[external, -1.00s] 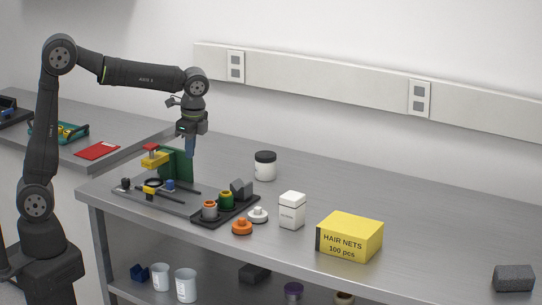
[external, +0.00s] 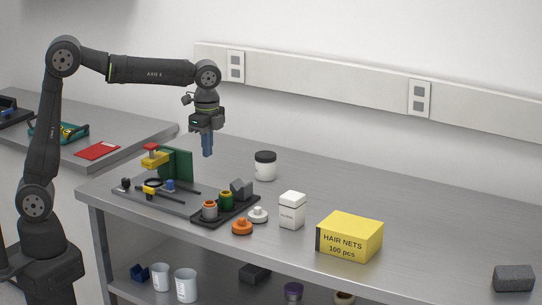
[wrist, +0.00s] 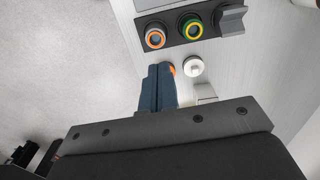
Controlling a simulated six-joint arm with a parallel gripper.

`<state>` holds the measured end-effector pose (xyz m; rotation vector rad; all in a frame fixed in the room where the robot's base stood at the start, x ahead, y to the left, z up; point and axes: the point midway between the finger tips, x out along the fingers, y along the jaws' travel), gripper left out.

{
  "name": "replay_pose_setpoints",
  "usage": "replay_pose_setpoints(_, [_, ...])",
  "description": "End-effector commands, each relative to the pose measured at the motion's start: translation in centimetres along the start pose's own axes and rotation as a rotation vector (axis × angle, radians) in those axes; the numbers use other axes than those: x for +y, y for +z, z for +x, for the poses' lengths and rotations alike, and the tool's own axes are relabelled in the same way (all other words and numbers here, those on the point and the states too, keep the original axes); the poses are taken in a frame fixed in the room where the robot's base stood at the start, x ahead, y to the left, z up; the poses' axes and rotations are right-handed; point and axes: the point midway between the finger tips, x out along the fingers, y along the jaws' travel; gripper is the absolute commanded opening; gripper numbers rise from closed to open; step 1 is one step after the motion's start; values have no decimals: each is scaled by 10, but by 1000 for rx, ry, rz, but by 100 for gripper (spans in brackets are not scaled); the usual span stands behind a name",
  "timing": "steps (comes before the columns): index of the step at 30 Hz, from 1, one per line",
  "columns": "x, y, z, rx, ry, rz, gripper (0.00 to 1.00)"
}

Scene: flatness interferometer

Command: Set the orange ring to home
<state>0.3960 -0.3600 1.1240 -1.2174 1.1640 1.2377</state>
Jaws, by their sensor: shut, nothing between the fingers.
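The orange ring (external: 210,202) shows as an orange rim on the grey cylinder at the front of the dark tray; the wrist view shows it too (wrist: 154,39). A green cylinder (external: 226,199) with a yellow-green ring (wrist: 191,27) stands beside it. My gripper (external: 207,153) is shut and empty, pointing down well above the fixture, apart from everything. Its blue fingers (wrist: 158,72) fill the lower middle of the wrist view and partly hide an orange knob (external: 242,226). I cannot tell any markings on the ring.
The base plate (external: 150,202) carries a green upright (external: 178,163) and a yellow-and-red part (external: 153,157). A white knob (external: 258,214), white bottle (external: 292,210), black-lidded jar (external: 265,166) and yellow box (external: 349,237) stand to the right. The bench between box and dark block (external: 514,278) is clear.

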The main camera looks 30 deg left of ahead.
Motion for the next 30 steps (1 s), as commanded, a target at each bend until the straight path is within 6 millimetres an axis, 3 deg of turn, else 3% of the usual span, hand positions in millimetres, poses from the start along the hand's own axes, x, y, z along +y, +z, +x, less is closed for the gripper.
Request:
replay_pose_setpoints(4, [8, -18, -8, 29, 12, 33, 0])
replay_pose_setpoints(16, [7, -17, 0, 27, 14, 33, 0])
replay_pose_setpoints(20, [8, -17, 19, 25, 15, 33, 0])
replay_pose_setpoints(30, [9, -19, 91, 25, 14, 32, 0])
